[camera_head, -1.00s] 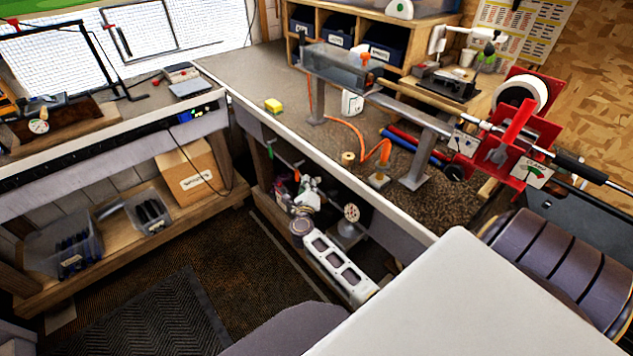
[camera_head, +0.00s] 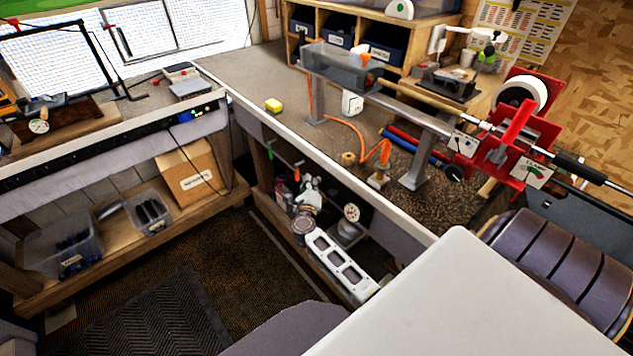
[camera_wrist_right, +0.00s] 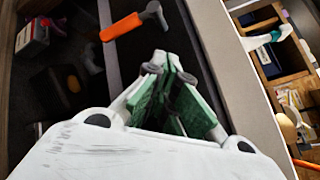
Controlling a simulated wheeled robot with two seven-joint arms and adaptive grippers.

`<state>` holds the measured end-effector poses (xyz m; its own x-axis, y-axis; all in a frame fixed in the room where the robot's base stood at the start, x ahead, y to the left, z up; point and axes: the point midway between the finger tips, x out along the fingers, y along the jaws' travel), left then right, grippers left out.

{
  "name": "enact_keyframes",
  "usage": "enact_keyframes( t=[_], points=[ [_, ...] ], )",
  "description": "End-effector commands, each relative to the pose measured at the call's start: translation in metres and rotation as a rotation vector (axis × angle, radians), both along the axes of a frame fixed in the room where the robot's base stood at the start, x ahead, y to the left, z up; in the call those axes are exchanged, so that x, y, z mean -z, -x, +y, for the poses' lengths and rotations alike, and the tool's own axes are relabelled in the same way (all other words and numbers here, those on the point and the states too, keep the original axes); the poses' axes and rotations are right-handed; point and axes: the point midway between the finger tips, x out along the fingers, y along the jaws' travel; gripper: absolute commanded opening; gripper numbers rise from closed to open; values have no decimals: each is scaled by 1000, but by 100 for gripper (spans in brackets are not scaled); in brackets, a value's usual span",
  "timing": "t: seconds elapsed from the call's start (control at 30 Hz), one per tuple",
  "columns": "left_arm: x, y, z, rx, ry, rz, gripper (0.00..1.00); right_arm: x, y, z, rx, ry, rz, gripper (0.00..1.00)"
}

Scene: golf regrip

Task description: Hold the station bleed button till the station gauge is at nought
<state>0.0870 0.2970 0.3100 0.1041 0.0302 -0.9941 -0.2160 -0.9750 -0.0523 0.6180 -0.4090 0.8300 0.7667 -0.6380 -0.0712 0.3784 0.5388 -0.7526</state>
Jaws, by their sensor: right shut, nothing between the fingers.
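My right gripper (camera_head: 308,184) is below the front edge of the bench, its arm reaching in from the bottom. In the right wrist view its green-padded fingers (camera_wrist_right: 168,85) are shut and empty. A round white gauge (camera_head: 351,212) stands under the bench, just right of my right gripper. I cannot tell which is the station gauge, and the needles are too small to read. I cannot pick out the bleed button. My left gripper is not in view.
An orange-handled tool (camera_wrist_right: 122,27) hangs near the fingers in the right wrist view. The bench's front edge (camera_head: 330,165) runs just above my gripper. The floor (camera_head: 230,270) at left is clear.

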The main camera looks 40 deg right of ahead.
Motion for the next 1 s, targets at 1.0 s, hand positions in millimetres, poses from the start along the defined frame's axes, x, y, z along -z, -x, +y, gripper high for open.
enact_keyframes(
  t=[1.0],
  points=[
    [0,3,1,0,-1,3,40,0,0,-3,3,0,0,0]
  ],
)
